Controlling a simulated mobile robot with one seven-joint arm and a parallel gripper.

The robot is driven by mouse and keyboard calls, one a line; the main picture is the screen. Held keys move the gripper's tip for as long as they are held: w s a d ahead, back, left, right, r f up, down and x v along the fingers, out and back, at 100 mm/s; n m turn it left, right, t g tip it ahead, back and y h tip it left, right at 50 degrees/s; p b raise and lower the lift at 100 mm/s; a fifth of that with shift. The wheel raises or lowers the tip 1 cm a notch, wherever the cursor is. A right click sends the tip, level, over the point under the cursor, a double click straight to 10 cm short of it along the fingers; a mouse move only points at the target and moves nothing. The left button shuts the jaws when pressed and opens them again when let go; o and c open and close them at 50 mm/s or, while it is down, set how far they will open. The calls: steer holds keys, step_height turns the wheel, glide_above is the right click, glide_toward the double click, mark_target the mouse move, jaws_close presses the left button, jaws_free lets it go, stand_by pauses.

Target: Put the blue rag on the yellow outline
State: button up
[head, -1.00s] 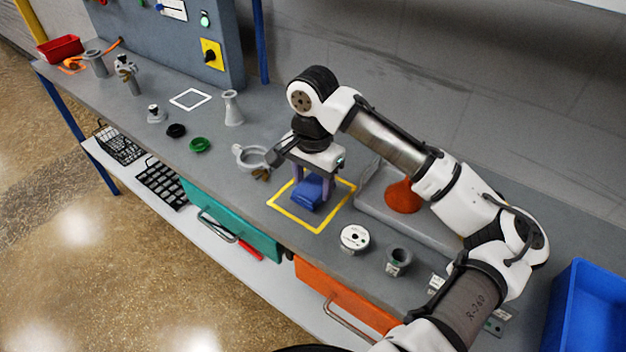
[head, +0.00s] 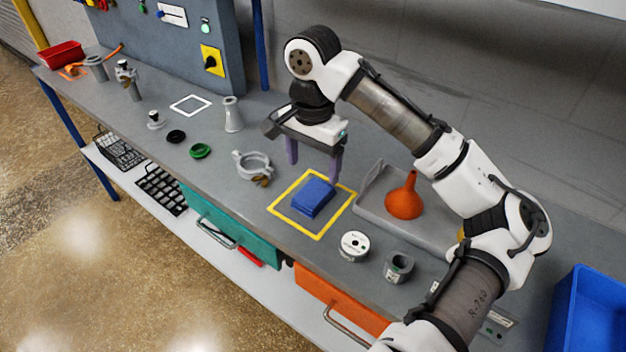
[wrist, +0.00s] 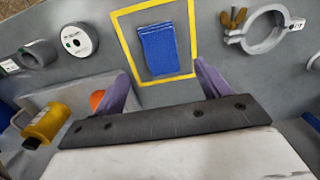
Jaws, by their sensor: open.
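The blue rag (head: 313,197) is a folded block lying flat on the bench inside the yellow outline (head: 318,238). In the wrist view the rag (wrist: 159,50) lies within the yellow outline (wrist: 196,35), with its lower edge close to the outline's lower line. My gripper (head: 314,168) is open and empty, raised above and behind the rag. Its two purple fingers stand wide apart in the wrist view (wrist: 163,78), and nothing is between them. The gripper does not touch the rag.
A grey tray (head: 372,172) with an orange funnel (head: 404,200) stands right of the outline. A white-topped spool (head: 354,244) and a grey cup (head: 398,266) are in front. A metal clamp ring (head: 253,165) lies left. A blue bin (head: 590,310) is at far right.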

step_height(320, 180, up, 5)
stand_by(2.2)
